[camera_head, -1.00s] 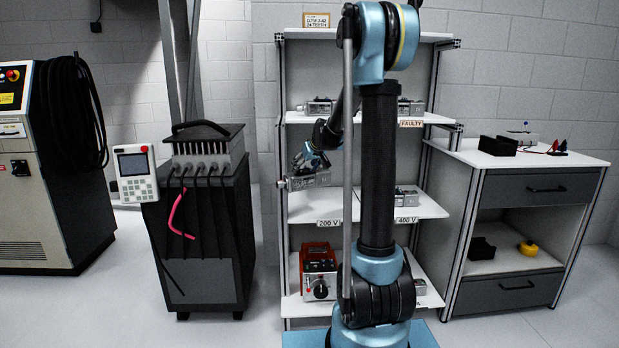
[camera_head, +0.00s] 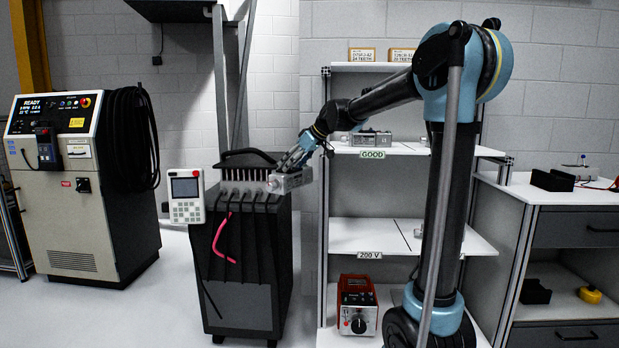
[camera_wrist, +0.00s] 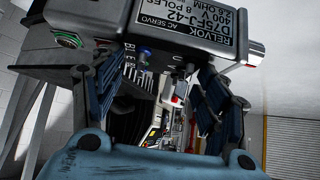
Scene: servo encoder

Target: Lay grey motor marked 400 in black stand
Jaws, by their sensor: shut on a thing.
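My gripper (camera_head: 297,160) is shut on a grey motor (camera_head: 291,181), held in front of the black cabinet and clear of the shelves. In the wrist view the motor (camera_wrist: 170,40) lies across the blue fingers (camera_wrist: 155,85). Its black label reads RELVOK AC SERVO D75FJ-42, 400 V, 8 poles. A black stand-like block (camera_head: 552,180) sits on the white worktop at the right, well away from my gripper. A similar black piece (camera_head: 535,291) lies in the open compartment below. I cannot tell which is the stand.
The shelf rack (camera_head: 345,228) bears GOOD and 200 V signs, with a grey motor (camera_head: 371,139) above GOOD. A red device (camera_head: 357,304) stands at its bottom. The black cabinet (camera_head: 240,270) with a pendant (camera_head: 186,196) and the test console (camera_head: 65,190) are left.

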